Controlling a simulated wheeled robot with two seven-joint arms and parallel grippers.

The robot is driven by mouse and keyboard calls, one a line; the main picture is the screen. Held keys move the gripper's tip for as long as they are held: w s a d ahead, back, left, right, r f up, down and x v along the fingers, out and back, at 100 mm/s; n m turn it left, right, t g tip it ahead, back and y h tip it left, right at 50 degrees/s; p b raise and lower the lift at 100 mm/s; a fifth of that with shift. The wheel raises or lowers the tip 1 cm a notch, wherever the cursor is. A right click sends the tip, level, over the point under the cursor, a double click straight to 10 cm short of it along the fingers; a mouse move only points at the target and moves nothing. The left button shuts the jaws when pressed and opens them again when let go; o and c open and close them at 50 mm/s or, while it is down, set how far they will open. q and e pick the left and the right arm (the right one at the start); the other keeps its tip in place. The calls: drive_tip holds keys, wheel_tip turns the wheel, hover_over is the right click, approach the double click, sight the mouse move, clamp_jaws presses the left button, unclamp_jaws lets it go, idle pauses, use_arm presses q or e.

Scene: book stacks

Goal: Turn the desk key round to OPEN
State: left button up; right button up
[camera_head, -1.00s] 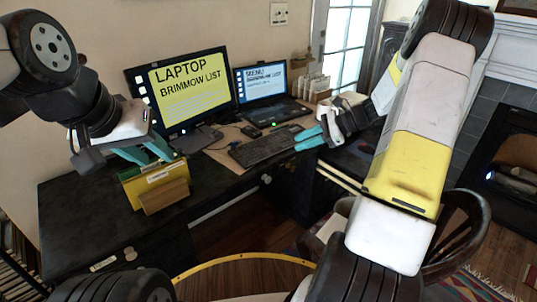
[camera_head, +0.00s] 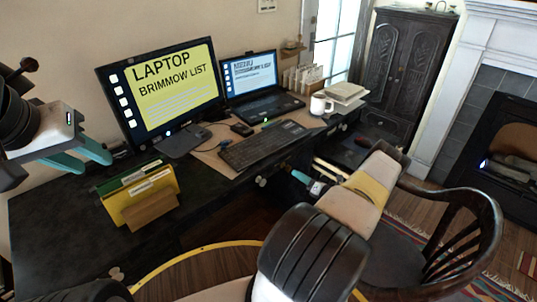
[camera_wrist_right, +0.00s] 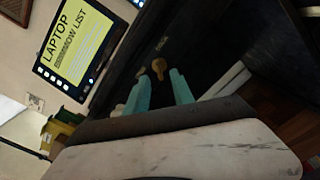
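A small brass desk key (camera_wrist_right: 158,68) shows in the right wrist view, on the dark desk front below a small label I cannot read. My right gripper (camera_wrist_right: 158,88) is open, its two teal fingers apart on either side of the key's line. I cannot tell whether they touch it. In the head view my right gripper (camera_head: 300,177) is low at the desk's front, mostly hidden by my own arm, and the key cannot be made out there. My left gripper (camera_head: 84,158) is open and empty above the desk's left part, teal fingers apart.
The black desk (camera_head: 60,225) bears a yellow file box (camera_head: 135,200), a monitor (camera_head: 165,95), a laptop (camera_head: 262,103), a keyboard (camera_head: 262,147) and a white mug (camera_head: 320,104). A dark wooden chair (camera_head: 480,225) stands at right.

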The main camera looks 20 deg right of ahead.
sight(289, 168)
drive_tip(key=x, duration=0.6)
drive_tip(key=shift+w+a, duration=0.15)
clamp_jaws()
